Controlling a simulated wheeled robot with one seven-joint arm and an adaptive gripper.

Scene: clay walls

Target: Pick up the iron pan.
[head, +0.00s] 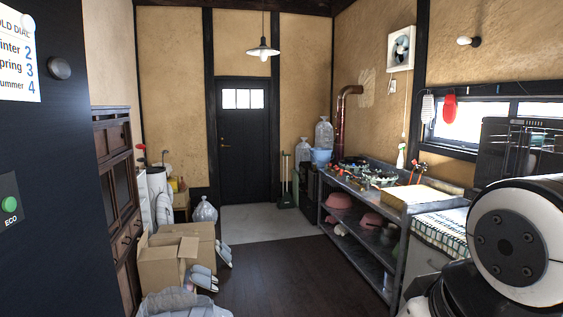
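I cannot make out the iron pan for sure in the head view. Dark round shapes sit on the long metal counter (349,188) at the right, around the stove burners (380,178), too small to tell apart. Reddish pots or bowls (339,201) stand on the shelf below the counter. A part of my own arm fills the lower right corner and hides what is behind it. My gripper is not in view.
Cardboard boxes (166,262) and slippers (203,278) lie at the left by a wooden cabinet (115,190). The dark wooden floor (275,270) between them and the counter is clear, leading to a black door (243,150). A checked cloth (437,227) lies at the right.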

